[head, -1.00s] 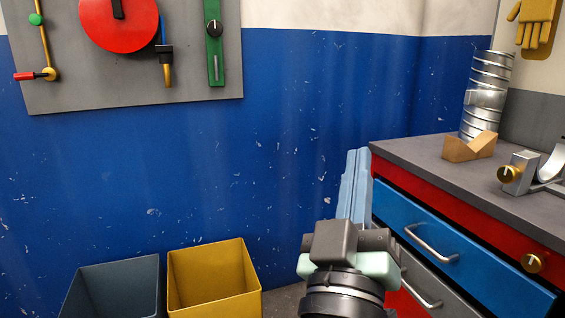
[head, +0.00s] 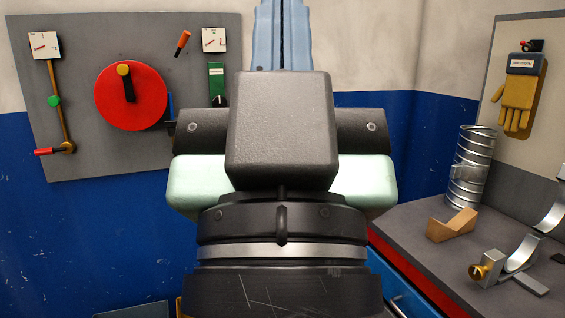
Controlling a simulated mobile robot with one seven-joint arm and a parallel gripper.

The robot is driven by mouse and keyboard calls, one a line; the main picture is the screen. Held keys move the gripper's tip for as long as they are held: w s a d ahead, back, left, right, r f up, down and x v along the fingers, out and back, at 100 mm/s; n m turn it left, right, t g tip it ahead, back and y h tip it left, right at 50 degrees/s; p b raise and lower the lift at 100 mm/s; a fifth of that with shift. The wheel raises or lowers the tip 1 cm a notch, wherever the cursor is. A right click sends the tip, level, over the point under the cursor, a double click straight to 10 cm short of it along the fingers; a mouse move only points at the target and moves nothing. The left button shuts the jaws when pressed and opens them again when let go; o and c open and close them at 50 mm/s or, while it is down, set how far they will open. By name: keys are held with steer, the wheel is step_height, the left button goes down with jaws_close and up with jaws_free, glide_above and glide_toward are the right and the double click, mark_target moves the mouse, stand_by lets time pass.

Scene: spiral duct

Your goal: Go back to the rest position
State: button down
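My gripper (head: 282,30) stands upright in the middle of the head view, large and close to the camera. Its dark body and pale green sides face me, and its light blue fingers point up at the top edge. The fingers lie side by side with only a thin dark line between them, so it looks shut. The fingertips are cut off by the top edge, and I see nothing held between the visible parts. The gripper hides the middle of the wall and part of the panel's right side.
A grey panel (head: 80,100) with a red disc (head: 145,97), dials and levers hangs at left. At right, a workbench (head: 400,222) holds a metal spiral duct (head: 470,170), a tan block (head: 452,225) and a metal clamp (head: 492,268). A yellow glove (head: 518,105) hangs above.

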step_height(320, 180, up, 16)
steer(key=p, duration=1.3)
steer(key=shift+f, duration=0.2)
